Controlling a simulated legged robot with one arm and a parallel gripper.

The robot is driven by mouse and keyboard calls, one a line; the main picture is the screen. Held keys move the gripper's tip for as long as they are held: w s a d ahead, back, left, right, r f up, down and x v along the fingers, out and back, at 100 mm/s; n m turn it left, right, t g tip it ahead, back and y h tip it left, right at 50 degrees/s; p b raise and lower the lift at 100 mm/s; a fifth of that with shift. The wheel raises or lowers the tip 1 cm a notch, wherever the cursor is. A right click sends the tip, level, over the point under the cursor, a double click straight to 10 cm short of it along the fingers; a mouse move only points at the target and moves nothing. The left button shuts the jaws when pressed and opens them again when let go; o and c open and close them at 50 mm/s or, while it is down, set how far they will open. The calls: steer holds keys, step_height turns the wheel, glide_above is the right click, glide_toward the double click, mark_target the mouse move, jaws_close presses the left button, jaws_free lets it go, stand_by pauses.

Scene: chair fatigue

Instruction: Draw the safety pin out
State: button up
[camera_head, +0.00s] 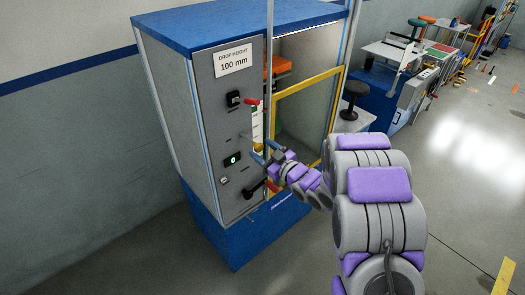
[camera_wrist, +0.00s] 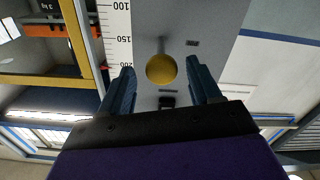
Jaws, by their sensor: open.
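A round yellow knob (camera_wrist: 161,69), which looks like the head of the safety pin, stands out from the grey front panel (camera_wrist: 215,22). My gripper (camera_wrist: 160,72) is open, with one blue finger on each side of the knob and a visible gap to each. I cannot tell how deep the knob sits between the fingers. In the head view my gripper (camera_head: 265,153) is at the right edge of the panel, and the knob (camera_head: 258,147) shows small beside the fingers.
A white scale (camera_wrist: 118,35) runs beside the knob. The machine has a yellow door frame (camera_head: 307,80), a red-tipped lever (camera_head: 251,102) above my gripper and a black handle (camera_head: 254,189) below it.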

steer(key=shift+s+d, duration=0.1)
steer(key=p+v, duration=0.3)
steer(key=v, duration=1.4)
steer(key=shift+d+p, duration=0.15)
steer(key=shift+p, duration=0.15)
